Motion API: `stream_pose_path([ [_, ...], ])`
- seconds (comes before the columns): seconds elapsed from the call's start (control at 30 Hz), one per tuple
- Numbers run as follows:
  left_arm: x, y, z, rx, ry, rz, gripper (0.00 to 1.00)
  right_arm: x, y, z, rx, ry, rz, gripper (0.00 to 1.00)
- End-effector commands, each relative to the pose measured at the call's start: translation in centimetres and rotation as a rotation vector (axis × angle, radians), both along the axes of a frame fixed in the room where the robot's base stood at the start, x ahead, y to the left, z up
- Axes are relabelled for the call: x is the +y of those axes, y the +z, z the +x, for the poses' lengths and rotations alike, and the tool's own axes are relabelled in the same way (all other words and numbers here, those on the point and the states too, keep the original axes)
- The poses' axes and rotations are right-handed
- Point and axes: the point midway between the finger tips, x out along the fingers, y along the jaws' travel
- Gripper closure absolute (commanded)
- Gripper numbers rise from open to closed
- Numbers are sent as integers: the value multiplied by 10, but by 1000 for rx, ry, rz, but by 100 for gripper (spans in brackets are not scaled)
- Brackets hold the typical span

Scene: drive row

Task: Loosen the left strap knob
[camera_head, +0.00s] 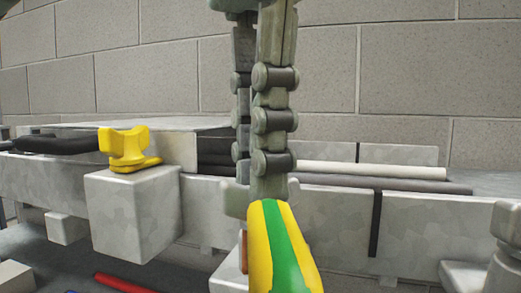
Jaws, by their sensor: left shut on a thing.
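A yellow winged knob (127,148) stands upright on top of a grey block (135,216) at the left. I take it to be the left strap knob. My left gripper (262,190) reaches down from the top centre, to the right of the knob and apart from it. Its jointed grey fingers are close together. A yellow-and-green striped handle (278,248) is at the fingertips and runs off the bottom edge. The gripper appears shut on it. Its lower end is out of view. My right gripper is not identifiable here.
A long grey rail (432,228) runs across the view before a block wall (430,75). A pale rod (370,170) and a black hose (55,145) lie along it. A red bar (122,284) is at the bottom left. A grey fitting (505,240) stands at the right edge.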

Motion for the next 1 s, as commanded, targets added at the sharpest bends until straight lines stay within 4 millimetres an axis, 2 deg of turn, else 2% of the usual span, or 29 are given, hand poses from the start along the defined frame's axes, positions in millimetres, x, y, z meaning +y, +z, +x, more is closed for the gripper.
stream_pose_path([
  [0.33,0,1,0,-1,134,-2,100,-3,0,-1,2,2,-4,60],
  [0.87,0,1,0,-1,157,-2,100,6,-1,-3,4,-5,9,60],
  [0.9,0,1,0,-1,157,-2,85,7,-1,-3,4,-5,10,60],
  [1.0,0,1,0,-1,156,-2,73,6,-1,-3,4,-5,10,60],
])
